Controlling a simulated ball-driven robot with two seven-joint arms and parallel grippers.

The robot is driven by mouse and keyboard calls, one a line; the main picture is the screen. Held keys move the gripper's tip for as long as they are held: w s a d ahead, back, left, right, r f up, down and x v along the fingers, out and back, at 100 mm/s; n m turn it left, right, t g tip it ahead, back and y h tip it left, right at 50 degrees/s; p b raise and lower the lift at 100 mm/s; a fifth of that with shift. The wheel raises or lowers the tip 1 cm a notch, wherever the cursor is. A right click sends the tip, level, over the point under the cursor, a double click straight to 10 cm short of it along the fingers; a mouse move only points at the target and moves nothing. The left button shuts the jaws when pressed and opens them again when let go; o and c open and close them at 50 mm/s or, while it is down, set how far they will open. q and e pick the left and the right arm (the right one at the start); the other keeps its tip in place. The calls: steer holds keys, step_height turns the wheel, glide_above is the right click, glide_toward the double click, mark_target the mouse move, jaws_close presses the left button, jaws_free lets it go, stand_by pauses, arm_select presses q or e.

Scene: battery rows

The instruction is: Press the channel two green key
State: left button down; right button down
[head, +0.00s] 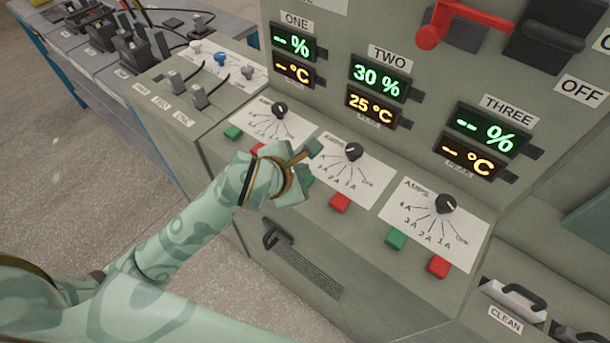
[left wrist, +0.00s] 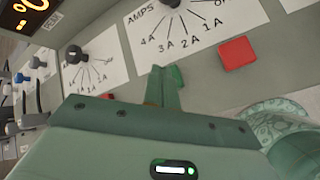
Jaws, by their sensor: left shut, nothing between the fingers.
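In the head view, the channel TWO panel (head: 377,177) has a black knob (head: 353,151) and a red key (head: 340,202). Its green key (head: 308,181) is mostly hidden by my left gripper (head: 314,149). That gripper is shut and empty, its fingers over the key's area. In the left wrist view, the fingertips (left wrist: 158,76) overlap the green key (left wrist: 176,74); I cannot tell whether they touch. The red key (left wrist: 237,53) shows clear to their right. The TWO display (head: 379,78) reads 30 % and 25 °C. My right gripper is out of view.
Channel ONE's green key (head: 233,132) and red key (head: 257,149) lie left of my gripper. Channel THREE's green key (head: 396,239) and red key (head: 438,266) lie right. A red lever (head: 432,37) sticks out above. Displays ONE and THREE show dashes.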

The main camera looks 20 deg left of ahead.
arm_select(q)
steer(key=shift+f+b, duration=0.3)
steer(key=shift+f, duration=0.35)
stand_by(0.6)
steer(key=shift+r, duration=0.15)
steer(key=shift+r+p, duration=0.7)
steer(key=shift+p, duration=0.15)
steer(key=shift+r, duration=0.1)
step_height(320, 180, up, 5)
steer(key=p, duration=0.4)
steer(key=shift+p, duration=0.3)
stand_by(0.4)
